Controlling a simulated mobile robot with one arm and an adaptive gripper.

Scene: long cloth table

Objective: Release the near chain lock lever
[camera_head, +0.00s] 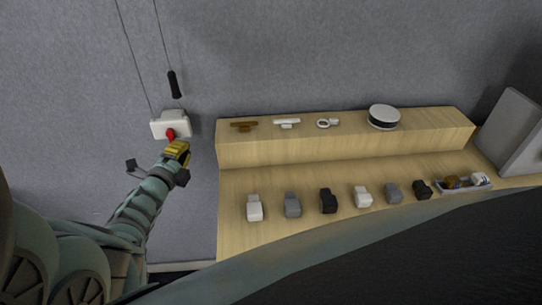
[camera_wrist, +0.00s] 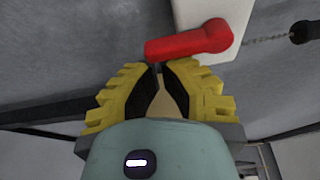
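The chain lock is a white box (camera_head: 171,125) on the grey wall, left of the shelf. Its red lever (camera_head: 170,134) shows at the box's lower front. In the wrist view the red lever (camera_wrist: 188,40) lies sideways across the white box (camera_wrist: 245,12), its round end at right. My gripper (camera_head: 176,149), with yellow fingers, is just below the lever. In the wrist view the gripper's fingertips (camera_wrist: 160,67) are close together with nothing seen between them, right beside the lever's free part. Whether they touch it I cannot tell.
A chain and cord hang above the box, with a black handle (camera_head: 174,84). A wooden shelf (camera_head: 340,150) at right carries several small blocks, light fittings and a round white-black device (camera_head: 383,117). A grey panel (camera_head: 510,132) stands far right. The wall left of the box is clear.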

